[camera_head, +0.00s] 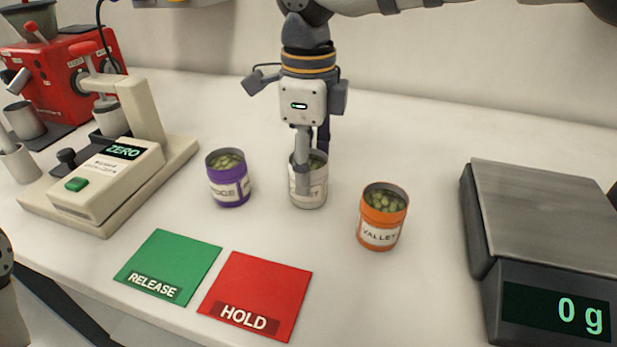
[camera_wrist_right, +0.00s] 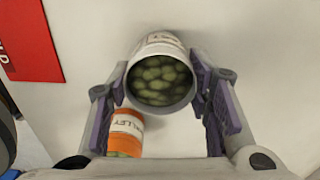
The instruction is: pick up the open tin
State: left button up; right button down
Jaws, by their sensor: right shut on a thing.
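Three open tins of green beans are on the white table in the head view: a purple one (camera_head: 229,187), a white one (camera_head: 316,192) and an orange one (camera_head: 382,227). My right gripper (camera_head: 308,166) comes down from above and is shut on the white tin, one finger in front of it and one behind. The white tin looks upright and seems to be on the table. In the right wrist view the white tin (camera_wrist_right: 160,48) sits between the pads of my right gripper (camera_wrist_right: 161,88), its open mouth toward the camera. My left gripper is not in view.
A green RELEASE square (camera_head: 170,262) and a red HOLD square (camera_head: 262,290) lie in front. A scale (camera_head: 552,222) reading 0 g stands right. A beige device (camera_head: 105,185) showing ZERO and a red machine (camera_head: 50,85) stand left. Table behind the tins is clear.

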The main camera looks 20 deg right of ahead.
jog(key=shift+r, duration=0.4)
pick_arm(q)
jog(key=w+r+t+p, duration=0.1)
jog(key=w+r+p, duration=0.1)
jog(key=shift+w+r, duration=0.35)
pick_arm(e)
jog(key=s+a+r, duration=0.7)
jog(key=s+r, duration=0.4)
jog(key=r, duration=0.1)
jog(key=shift+s+a, duration=0.35)
jog(key=shift+a, duration=0.05)
